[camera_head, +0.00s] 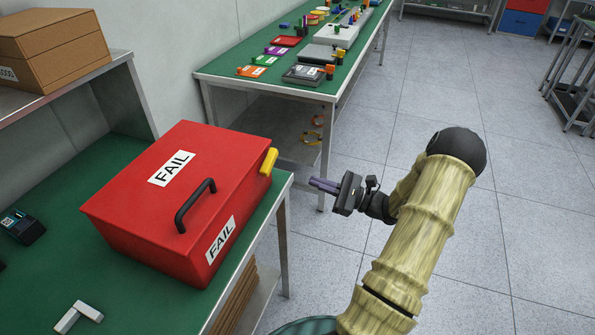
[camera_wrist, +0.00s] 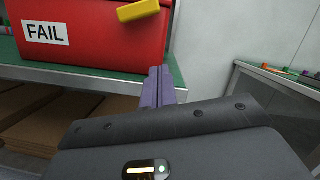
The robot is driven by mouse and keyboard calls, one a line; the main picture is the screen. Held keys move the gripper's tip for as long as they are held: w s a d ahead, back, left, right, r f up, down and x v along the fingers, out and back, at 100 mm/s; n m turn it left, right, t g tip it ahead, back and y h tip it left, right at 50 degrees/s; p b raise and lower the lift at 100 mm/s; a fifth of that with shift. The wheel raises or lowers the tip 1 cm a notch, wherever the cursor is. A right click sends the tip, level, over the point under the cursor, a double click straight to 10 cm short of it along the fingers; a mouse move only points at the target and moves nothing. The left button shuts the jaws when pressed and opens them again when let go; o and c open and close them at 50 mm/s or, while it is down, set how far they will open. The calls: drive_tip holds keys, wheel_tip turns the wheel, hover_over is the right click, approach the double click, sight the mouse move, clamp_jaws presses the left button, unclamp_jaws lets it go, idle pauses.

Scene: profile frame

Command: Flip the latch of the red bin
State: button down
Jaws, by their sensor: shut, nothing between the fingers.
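The red bin (camera_head: 150,197) stands on a green-topped table at the left, its lid down, with white FAIL labels and a black handle (camera_head: 195,205). The yellow latch (camera_head: 268,161) sits at the bin's right upper edge. In the wrist view the red bin (camera_wrist: 95,50) fills the upper left, with the yellow latch (camera_wrist: 138,10) at the top, slightly tilted. My gripper (camera_head: 312,184) is to the right of the bin, off the table edge, pointing left. Its purple fingers (camera_wrist: 158,84) are together and empty, below and a little right of the latch, apart from it.
The green table (camera_head: 130,298) holds a dark device (camera_head: 22,227) and a light grey bracket (camera_head: 78,317). Cardboard boxes (camera_head: 50,45) sit on a shelf at upper left. A second table (camera_head: 225,68) with many small parts stands behind.

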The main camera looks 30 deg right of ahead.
sight(269, 162)
drive_tip(key=w+a+r, duration=0.6)
drive_tip(key=a, duration=0.1)
drive_tip(key=shift+a, duration=0.25)
idle(0.5)
